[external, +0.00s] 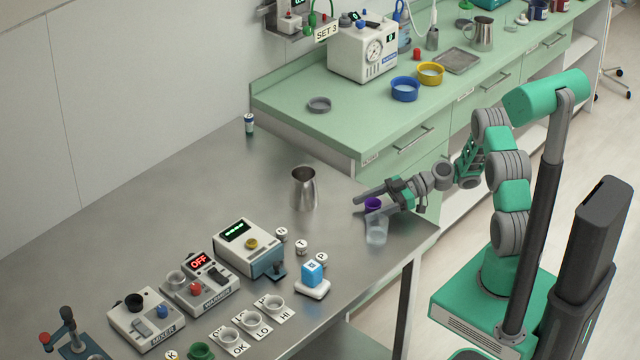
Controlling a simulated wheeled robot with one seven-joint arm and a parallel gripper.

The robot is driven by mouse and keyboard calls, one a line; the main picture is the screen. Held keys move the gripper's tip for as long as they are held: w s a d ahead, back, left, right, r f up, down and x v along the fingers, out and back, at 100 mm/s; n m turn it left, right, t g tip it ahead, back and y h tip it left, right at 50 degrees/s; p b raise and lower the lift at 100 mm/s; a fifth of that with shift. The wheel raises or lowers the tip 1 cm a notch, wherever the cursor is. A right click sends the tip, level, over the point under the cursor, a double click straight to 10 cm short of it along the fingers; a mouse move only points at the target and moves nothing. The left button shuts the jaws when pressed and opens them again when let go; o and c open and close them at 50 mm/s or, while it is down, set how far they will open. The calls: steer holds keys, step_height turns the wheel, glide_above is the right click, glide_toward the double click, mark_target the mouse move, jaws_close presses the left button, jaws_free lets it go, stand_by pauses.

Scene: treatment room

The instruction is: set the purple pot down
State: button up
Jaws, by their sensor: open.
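The fingers hide part of the pot. A pale translucent cup (377,231) shows just below the pot in the picture. I cannot tell whether the pot rests on the table, on the cup, or touches a finger.
A steel jug (304,188) stands left of my gripper. A white device (250,246), a blue block on a white base (313,280) and several small labelled pots stand nearer the front. The green counter (300,92) rises behind. Bare table lies between jug and gripper.

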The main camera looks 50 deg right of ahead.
mark_target(380, 201)
steer(key=d+p, duration=0.1)
steer(key=p, duration=0.1)
steer(key=s+d+r+p, duration=0.1)
steer(key=p, duration=0.1)
steer(key=s+d+r+p, duration=0.1)
steer(key=d+p, duration=0.1)
steer(key=p, duration=0.2)
steer(key=d+p, duration=0.1)
steer(key=shift+s+d+f+p, duration=0.15)
steer(key=shift+s+p, duration=0.15)
steer(key=shift+s, duration=0.05)
steer(key=s+a+r+m+g+h, duration=0.1)
steer(key=a+r+m+g+h, duration=0.2)
steer(key=r, duration=0.5)
steer(key=s+a+r+m+g+h, duration=0.1)
steer(key=a+r+g+h, duration=0.15)
steer(key=r+h, duration=0.4)
steer(key=s+r+m+t+h, duration=0.3)
steer(key=s+r+m, duration=0.5)
steer(key=s, duration=0.5)
steer(key=shift+s+d+r+m+h+b, duration=0.4)
steer(key=shift+r+h, duration=0.35)
steer(key=shift+r, duration=0.6)
steer(key=shift+a, duration=0.1)
